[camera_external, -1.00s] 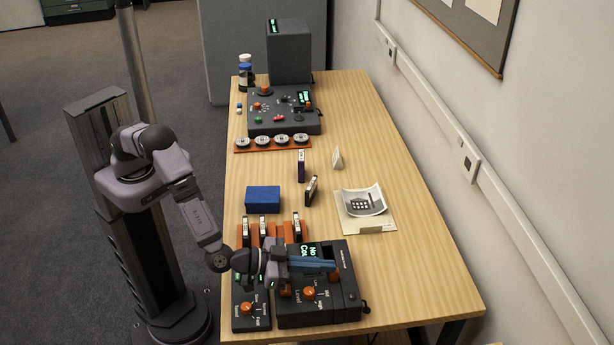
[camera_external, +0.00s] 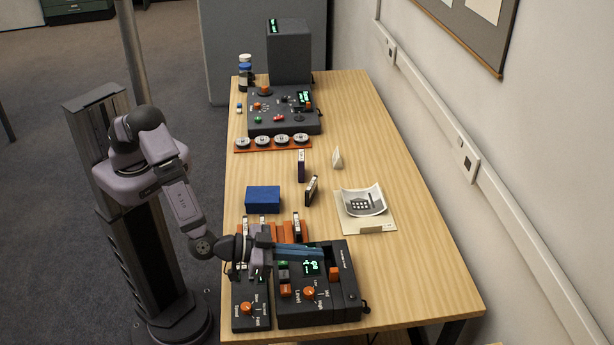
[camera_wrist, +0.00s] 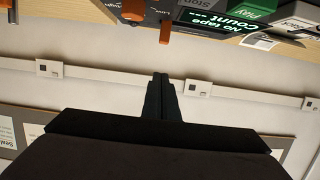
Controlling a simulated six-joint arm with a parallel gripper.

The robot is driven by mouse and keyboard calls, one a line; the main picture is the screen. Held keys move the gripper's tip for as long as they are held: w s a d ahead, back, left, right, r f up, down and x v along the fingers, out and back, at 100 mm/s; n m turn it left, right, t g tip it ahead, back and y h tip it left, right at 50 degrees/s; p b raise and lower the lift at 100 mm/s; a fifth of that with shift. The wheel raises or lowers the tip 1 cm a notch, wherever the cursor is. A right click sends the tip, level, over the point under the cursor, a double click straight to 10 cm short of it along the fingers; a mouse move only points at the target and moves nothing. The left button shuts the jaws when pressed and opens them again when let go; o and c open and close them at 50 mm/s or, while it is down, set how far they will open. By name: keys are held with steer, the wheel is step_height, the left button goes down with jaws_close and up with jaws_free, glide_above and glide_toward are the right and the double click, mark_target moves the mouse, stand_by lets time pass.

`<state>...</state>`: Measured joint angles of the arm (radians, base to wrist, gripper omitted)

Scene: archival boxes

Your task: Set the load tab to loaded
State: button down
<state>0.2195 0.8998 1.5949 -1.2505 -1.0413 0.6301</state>
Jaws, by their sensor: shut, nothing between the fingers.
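The dark tape device (camera_external: 340,310) stands at the near end of the table. An orange tab (camera_external: 334,272) sits on its right side; its label is not readable. I take this for the load tab, and an orange piece in the wrist view (camera_wrist: 165,32) may be the same tab. The green-lit display (camera_wrist: 225,22) reads "No tape" and "Count". My gripper (camera_external: 322,251) is shut and empty, pointing right over the far part of the device. Its closed fingers show in the wrist view (camera_wrist: 160,82), apart from the orange piece there.
The device also has an orange knob (camera_external: 309,292), a green Play button (camera_wrist: 258,11) and a grey Stop button. A smaller panel (camera_external: 250,318) adjoins its left side. Behind stand tapes in an orange rack (camera_external: 285,230) and a blue box (camera_external: 262,199). Table right of the device is clear.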

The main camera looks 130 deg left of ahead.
steer(key=b+v, duration=0.1)
steer(key=v, duration=0.5)
steer(key=shift+s+d, duration=0.25)
steer(key=shift+d, duration=0.05)
steer(key=shift+r, duration=0.2)
steer(key=s+d+f+m+g+h, duration=0.2)
steer(key=s+d+m+h, duration=0.55)
steer(key=h, duration=0.35)
steer(key=s+a+f+g, duration=0.1)
steer(key=s+g, duration=0.2)
steer(key=s, duration=0.6)
steer(key=s+a+f+m+g, duration=0.1)
steer(key=s+a+g, duration=0.1)
steer(key=s, duration=0.8)
steer(key=s+a+f+g+p, duration=0.1)
steer(key=s+a+g, duration=0.1)
steer(key=s, duration=0.7)
steer(key=shift+s+f+g, duration=0.25)
steer(key=shift+s+g, duration=0.05)
steer(key=shift+g, duration=0.6)
